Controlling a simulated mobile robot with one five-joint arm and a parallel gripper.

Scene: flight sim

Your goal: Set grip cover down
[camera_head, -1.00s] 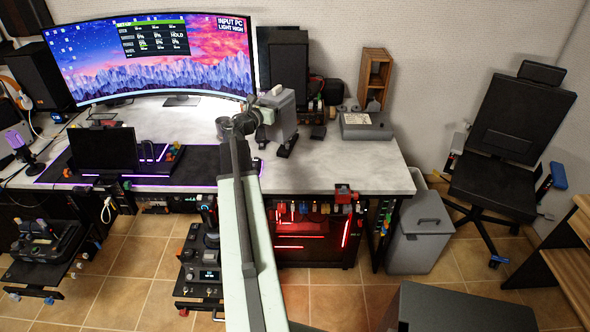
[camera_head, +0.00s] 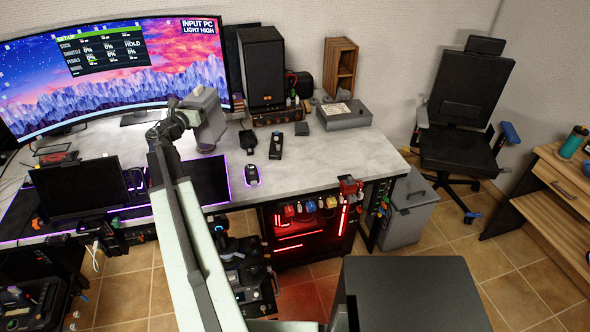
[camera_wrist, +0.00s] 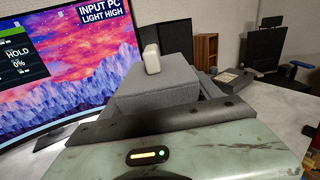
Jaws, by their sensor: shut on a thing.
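The grip cover (camera_head: 208,122) looks like a grey, boxy, soft-looking piece with a pale knob on top. In the head view it is at the far end of my arm, in front of the right part of the large monitor. My gripper (camera_head: 188,117) is shut on it; the fingertips are hard to make out. In the wrist view the grey cover (camera_wrist: 160,88) fills the middle, beyond the dark edge of my gripper. The cover appears to be above the desk (camera_head: 330,160); whether its underside touches the top I cannot tell.
The curved monitor (camera_head: 130,75) stands behind the cover. A small dark screen (camera_head: 78,190) is to the left. A black speaker (camera_head: 262,65), a grey box (camera_head: 343,115) and a wooden shelf (camera_head: 340,68) stand at the back. The desk's right part is largely clear. A dark cabinet (camera_head: 415,290) stands in front.

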